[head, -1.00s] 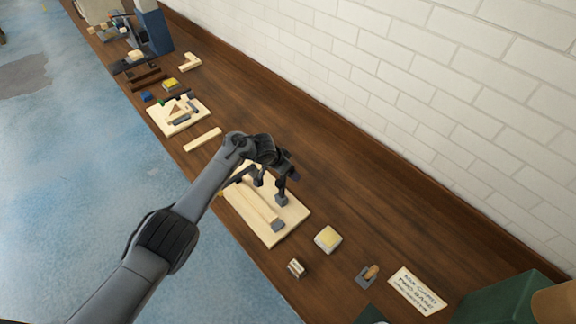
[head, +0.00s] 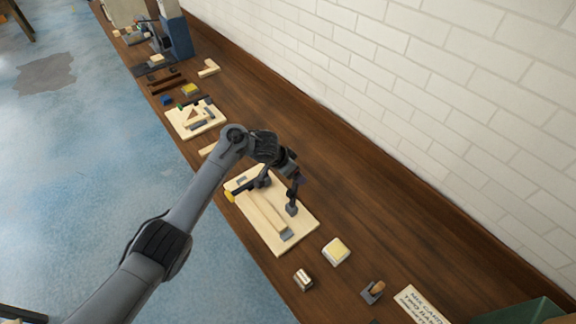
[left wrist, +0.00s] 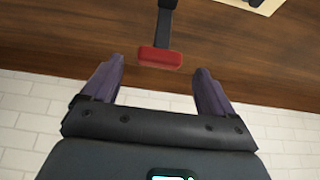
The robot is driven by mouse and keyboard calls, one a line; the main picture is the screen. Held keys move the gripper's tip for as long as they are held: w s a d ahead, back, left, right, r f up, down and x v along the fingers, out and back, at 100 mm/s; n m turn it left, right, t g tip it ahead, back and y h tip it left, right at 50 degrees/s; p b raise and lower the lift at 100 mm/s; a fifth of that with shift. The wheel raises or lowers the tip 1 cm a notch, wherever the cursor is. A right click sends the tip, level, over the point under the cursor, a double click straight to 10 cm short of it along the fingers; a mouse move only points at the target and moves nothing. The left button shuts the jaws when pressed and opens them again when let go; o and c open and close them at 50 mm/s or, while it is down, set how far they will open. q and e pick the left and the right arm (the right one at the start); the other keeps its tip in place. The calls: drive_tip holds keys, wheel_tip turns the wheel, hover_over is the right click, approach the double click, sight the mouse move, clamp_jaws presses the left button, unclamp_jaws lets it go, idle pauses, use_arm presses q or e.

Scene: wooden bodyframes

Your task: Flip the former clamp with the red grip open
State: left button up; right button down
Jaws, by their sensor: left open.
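The former clamp's red grip (left wrist: 160,58) shows in the left wrist view, at the end of a dark lever (left wrist: 164,22). My left gripper (left wrist: 160,67) is open, its two purple-grey fingers either side of the grip's line, with visible space on both sides. The grip sits about level with the fingertips; I cannot tell the depth between them. In the head view, my left gripper (head: 296,184) is above the right side of the pale wooden board (head: 304,229). The red grip cannot be made out there. My right gripper is not in view.
A yellow-topped block (head: 336,251), a small metal-and-wood piece (head: 303,279) and a wooden-handled tool (head: 373,291) lie in front of the board. Another board with parts (head: 178,122) lies farther back. The brick wall (head: 420,90) borders the bench; the bench top between is clear.

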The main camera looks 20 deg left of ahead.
use_arm(q)
drive_tip(key=v, duration=0.3)
